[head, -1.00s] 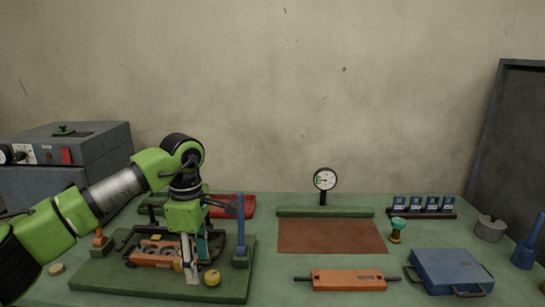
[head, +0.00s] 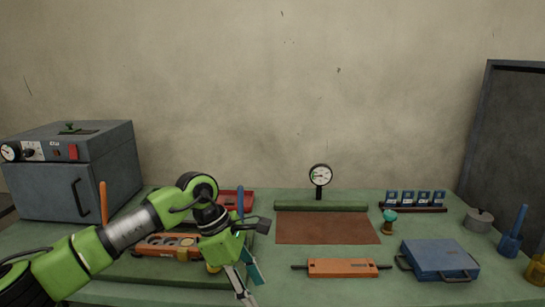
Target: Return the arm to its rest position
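My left arm, green with black joints, comes in from the left. Its gripper (head: 251,288) hangs tilted over the front of the green bench, to the right of the base plate (head: 170,269). Its grey finger and teal-padded finger stand apart, with nothing seen between them. The lower tip is close to the bottom edge of the view. An orange piece with round openings (head: 158,246) sits on the base plate, partly hidden by my arm. My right gripper is not in view.
A grey oven box (head: 60,185) stands at the back left. A brown mat (head: 322,228), dial gauge (head: 320,176), orange roller block (head: 342,268), blue case (head: 440,258) and blue holder (head: 512,240) occupy the middle and right. Bare bench shows between the gripper and the roller block.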

